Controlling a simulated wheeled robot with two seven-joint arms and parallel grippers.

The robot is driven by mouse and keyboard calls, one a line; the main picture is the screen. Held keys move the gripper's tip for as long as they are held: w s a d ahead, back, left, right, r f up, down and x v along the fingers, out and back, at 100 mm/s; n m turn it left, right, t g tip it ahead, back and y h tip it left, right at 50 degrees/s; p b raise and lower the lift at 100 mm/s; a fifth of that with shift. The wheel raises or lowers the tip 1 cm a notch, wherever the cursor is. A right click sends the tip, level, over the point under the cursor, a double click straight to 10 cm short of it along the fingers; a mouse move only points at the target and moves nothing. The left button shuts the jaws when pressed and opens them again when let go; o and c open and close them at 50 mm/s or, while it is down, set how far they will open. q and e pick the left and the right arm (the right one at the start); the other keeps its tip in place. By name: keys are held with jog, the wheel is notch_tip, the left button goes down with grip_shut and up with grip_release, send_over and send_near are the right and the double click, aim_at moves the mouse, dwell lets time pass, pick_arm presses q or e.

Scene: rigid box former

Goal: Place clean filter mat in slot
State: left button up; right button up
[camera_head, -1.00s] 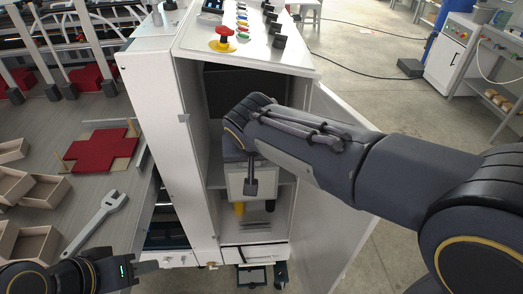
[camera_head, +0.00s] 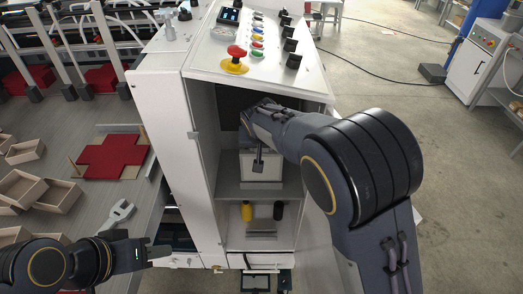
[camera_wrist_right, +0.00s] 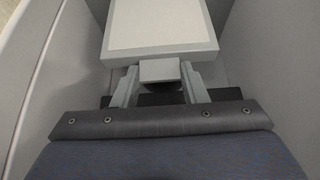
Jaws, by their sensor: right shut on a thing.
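The filter mat (camera_wrist_right: 160,27) is a flat white panel in a pale grey frame, at the top of the right wrist view. My right gripper (camera_wrist_right: 158,72) is shut on the small grey block at the mat's near edge, one finger on each side. In the head view my right arm reaches into the open white cabinet (camera_head: 203,150). A pale framed block (camera_head: 262,170) shows below the wrist; I cannot tell whether it is the mat. The slot is hidden. My left gripper (camera_head: 158,251) is at lower left, outside the cabinet, apparently empty; its jaw opening is unclear.
Pale cabinet walls stand close on both sides in the right wrist view. Yellow (camera_head: 247,210) and black (camera_head: 278,209) items stand on the lower shelf. A red emergency button (camera_head: 236,53) tops the cabinet. A wrench (camera_head: 120,212) and wooden trays lie on the left table.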

jog(key=shift+w+f, duration=0.5)
jog(key=f, duration=0.4)
jog(key=shift+w+p, duration=0.3)
jog(key=shift+p, duration=0.05)
jog(key=shift+f, duration=0.15)
jog(key=o, duration=1.3)
